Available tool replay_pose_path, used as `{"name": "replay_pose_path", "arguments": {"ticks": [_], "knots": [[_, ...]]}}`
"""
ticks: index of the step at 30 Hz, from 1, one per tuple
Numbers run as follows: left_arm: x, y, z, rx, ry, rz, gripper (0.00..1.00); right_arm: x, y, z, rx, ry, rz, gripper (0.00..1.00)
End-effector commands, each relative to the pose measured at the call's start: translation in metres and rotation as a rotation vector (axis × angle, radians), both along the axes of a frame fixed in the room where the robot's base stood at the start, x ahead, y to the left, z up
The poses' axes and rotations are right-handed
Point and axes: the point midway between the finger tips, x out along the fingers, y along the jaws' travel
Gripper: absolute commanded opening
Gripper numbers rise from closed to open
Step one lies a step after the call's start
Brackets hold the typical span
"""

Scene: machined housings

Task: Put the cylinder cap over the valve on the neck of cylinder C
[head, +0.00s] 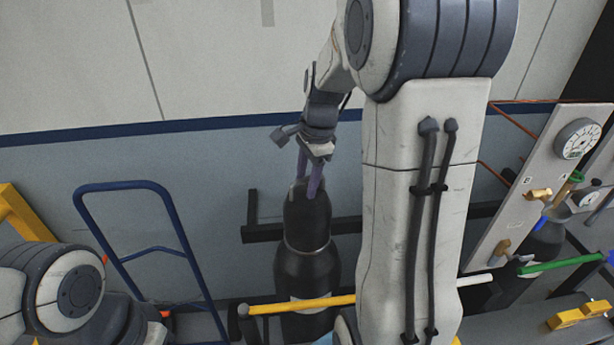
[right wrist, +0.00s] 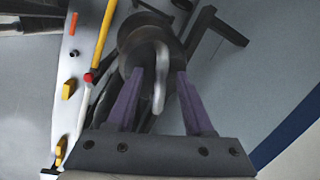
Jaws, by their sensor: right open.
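A dark cylinder cap (head: 308,222) sits upright over the neck of a black gas cylinder (head: 306,268) in the head view, covering any valve there. The cylinder's pale label is partly behind a yellow bar, and I cannot read its letter. My right gripper (head: 309,185) is open at the cap's top, pointing down. In the right wrist view, its purple fingers (right wrist: 160,76) stand apart on either side of a grey loop on top of the cap (right wrist: 136,38); I see no clear grip. My left arm shows at lower left, but its gripper is out of view.
A yellow bar (head: 298,305) crosses in front of the cylinder. A blue hand-truck frame (head: 125,186) stands to the left. A panel with a gauge (head: 577,139) and another dark cylinder (head: 540,246) are at right. A dark rail (head: 263,233) runs behind the cap.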

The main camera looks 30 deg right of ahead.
Motion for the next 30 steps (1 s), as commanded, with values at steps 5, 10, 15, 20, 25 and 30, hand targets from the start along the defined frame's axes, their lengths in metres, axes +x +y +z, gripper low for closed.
{"name": "replay_pose_path", "arguments": {"ticks": [5,10,15,20,25,30], "knots": [[0.0,0.0,-0.004,0.0,0.0,0.0,0.0,-0.001,-0.002,0.015,-0.003,-0.007,-0.001,0.52],[0.0,0.0,-0.011,0.0,0.0,0.001,0.0,-0.005,-0.005,0.047,-0.005,-0.009,-0.001,0.52],[0.0,0.0,-0.015,0.0,0.0,0.002,0.0,-0.01,-0.008,0.079,-0.004,-0.008,-0.001,0.52],[0.0,0.0,-0.017,0.0,0.0,0.003,0.0,-0.012,-0.009,0.098,-0.002,-0.006,-0.001,0.52],[0.0,0.0,-0.017,0.0,0.0,0.003,0.0,-0.014,-0.009,0.104,-0.001,-0.004,-0.001,0.52],[0.0,0.0,-0.017,0.0,0.0,0.003,0.0,-0.014,-0.009,0.104,-0.001,-0.003,0.0,0.52]]}}
